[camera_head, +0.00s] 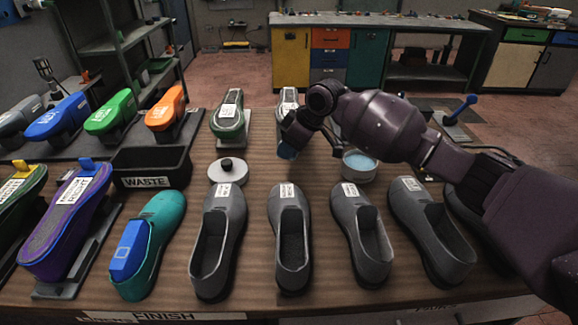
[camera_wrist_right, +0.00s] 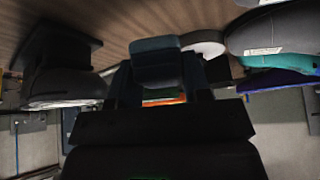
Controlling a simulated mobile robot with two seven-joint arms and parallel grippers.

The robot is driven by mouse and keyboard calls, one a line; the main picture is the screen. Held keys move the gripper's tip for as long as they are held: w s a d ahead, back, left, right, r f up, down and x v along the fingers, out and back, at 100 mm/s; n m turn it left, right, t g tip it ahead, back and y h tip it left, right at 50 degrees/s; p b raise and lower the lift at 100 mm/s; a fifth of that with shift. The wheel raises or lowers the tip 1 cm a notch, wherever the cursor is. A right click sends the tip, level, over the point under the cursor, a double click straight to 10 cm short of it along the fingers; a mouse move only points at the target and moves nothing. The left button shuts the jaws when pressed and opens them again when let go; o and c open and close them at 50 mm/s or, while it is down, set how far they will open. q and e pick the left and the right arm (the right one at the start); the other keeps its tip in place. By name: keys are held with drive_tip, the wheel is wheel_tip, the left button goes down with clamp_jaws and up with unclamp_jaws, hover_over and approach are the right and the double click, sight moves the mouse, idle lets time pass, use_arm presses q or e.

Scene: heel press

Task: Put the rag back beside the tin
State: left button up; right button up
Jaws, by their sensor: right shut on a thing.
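My right gripper (camera_head: 288,147) reaches in from the right and hangs above the middle of the bench, behind the grey shoes. It is shut on a small blue-grey rag (camera_head: 287,152), which shows as a folded block between the fingers in the right wrist view (camera_wrist_right: 157,62). The round tin (camera_head: 359,166) with pale blue contents stands on the bench to the right of the gripper. A white round disc with a black knob (camera_head: 228,170) lies to the left; its white edge shows in the right wrist view (camera_wrist_right: 205,48). My left gripper is out of view.
Several grey shoes (camera_head: 292,238) and a teal shoe (camera_head: 158,245) line the front of the bench. A black WASTE bin (camera_head: 150,167) stands at the left. Shoes on stands (camera_head: 229,118) are at the back. Bare wood (camera_head: 258,160) shows between the disc and the gripper.

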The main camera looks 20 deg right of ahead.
sight(283, 173)
wheel_tip(283, 173, down, 6)
drive_tip(key=shift+r+b, duration=0.2)
drive_tip(key=shift+b, duration=0.15)
drive_tip(key=shift+f, duration=0.45)
drive_tip(key=shift+r, duration=0.1)
drive_tip(key=o, duration=0.9)
